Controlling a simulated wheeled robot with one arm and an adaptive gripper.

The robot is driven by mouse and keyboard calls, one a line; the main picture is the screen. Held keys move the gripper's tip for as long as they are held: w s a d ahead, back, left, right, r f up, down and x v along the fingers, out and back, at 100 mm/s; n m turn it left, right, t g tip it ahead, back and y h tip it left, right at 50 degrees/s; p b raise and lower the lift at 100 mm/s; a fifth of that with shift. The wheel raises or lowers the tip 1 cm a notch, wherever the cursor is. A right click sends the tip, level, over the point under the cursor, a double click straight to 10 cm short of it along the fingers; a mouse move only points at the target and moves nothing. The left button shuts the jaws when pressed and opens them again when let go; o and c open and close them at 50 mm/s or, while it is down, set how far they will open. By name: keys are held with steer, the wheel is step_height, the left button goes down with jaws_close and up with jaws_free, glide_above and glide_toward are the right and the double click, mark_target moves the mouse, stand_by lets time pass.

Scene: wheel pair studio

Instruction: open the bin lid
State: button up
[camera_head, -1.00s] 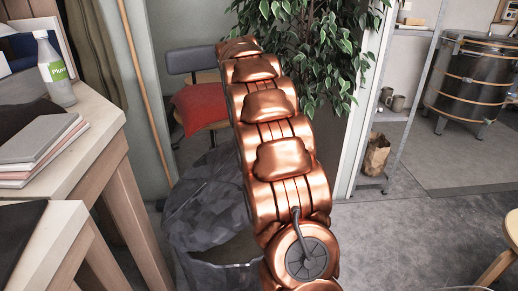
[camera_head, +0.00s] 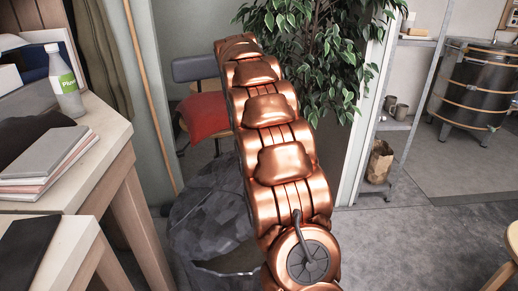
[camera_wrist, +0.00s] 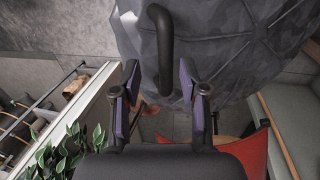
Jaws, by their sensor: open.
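The bin (camera_head: 210,215) is dark grey with a faceted surface. In the head view it stands on the floor right of the desk, partly hidden behind my copper-coloured arm. In the wrist view its faceted grey surface (camera_wrist: 225,40) fills the upper part, with a curved black handle (camera_wrist: 162,45) on it. My gripper (camera_wrist: 159,82) is open, one finger on each side of the handle's lower end in the picture. I cannot tell whether the fingers touch it. The gripper is hidden in the head view.
A desk (camera_head: 95,165) with books (camera_head: 45,155) and a bottle (camera_head: 66,85) stands at left. A chair with a red cushion (camera_head: 205,115) and a leafy plant (camera_head: 320,50) are behind. A metal shelf (camera_head: 400,125) stands right. Floor at right (camera_head: 410,235) is clear.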

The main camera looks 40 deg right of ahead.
steer(key=shift+p+v, duration=1.15)
steer(key=shift+v, duration=0.95)
steer(key=shift+w+a+p, duration=0.15)
steer(key=shift+a+p, duration=0.1)
steer(key=shift+p, duration=0.05)
steer(key=shift+c, duration=0.4)
